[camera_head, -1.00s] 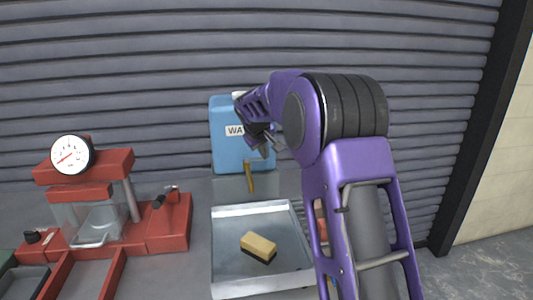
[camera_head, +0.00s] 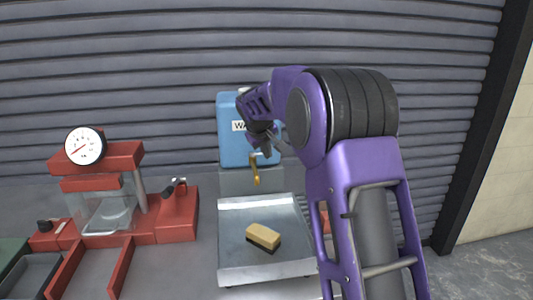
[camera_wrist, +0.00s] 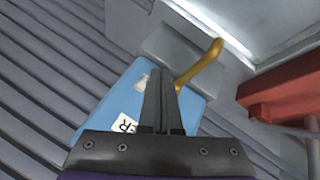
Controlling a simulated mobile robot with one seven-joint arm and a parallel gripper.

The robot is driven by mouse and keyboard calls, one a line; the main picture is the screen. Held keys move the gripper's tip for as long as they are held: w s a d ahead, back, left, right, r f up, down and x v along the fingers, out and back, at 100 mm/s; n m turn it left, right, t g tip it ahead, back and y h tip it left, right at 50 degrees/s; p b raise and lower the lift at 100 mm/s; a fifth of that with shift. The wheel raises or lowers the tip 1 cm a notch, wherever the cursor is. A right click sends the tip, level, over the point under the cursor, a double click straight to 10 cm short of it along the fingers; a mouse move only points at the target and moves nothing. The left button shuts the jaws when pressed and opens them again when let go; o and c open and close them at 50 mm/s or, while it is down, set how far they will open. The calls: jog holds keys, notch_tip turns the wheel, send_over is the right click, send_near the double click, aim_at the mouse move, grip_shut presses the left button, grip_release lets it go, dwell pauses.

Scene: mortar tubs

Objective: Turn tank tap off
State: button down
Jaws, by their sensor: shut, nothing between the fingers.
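The blue water tank (camera_head: 230,153) stands against the shutter on a grey block, with part of a white label showing. Its brass tap (camera_head: 256,172) hangs at the lower front above the sink tray. My gripper (camera_head: 267,146) is in front of the tank, just above the tap, and partly covers it. In the wrist view my gripper (camera_wrist: 160,78) is shut and empty, its fingertips over the blue tank (camera_wrist: 122,92), close left of the brass tap (camera_wrist: 204,62). The tap's handle cannot be told apart from its spout, and contact with the fingers is unclear.
A metal sink tray (camera_head: 235,262) below the tap holds a yellow sponge (camera_head: 263,236). A red press with a dial gauge (camera_head: 85,146) stands at the left. A grey slatted shutter (camera_head: 150,50) closes off the back. A red object (camera_wrist: 285,88) shows right in the wrist view.

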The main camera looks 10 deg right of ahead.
jog(key=s+d+r, duration=0.3)
jog(key=s+r, duration=0.2)
jog(key=r, duration=0.3)
jog(key=shift+r, duration=0.1)
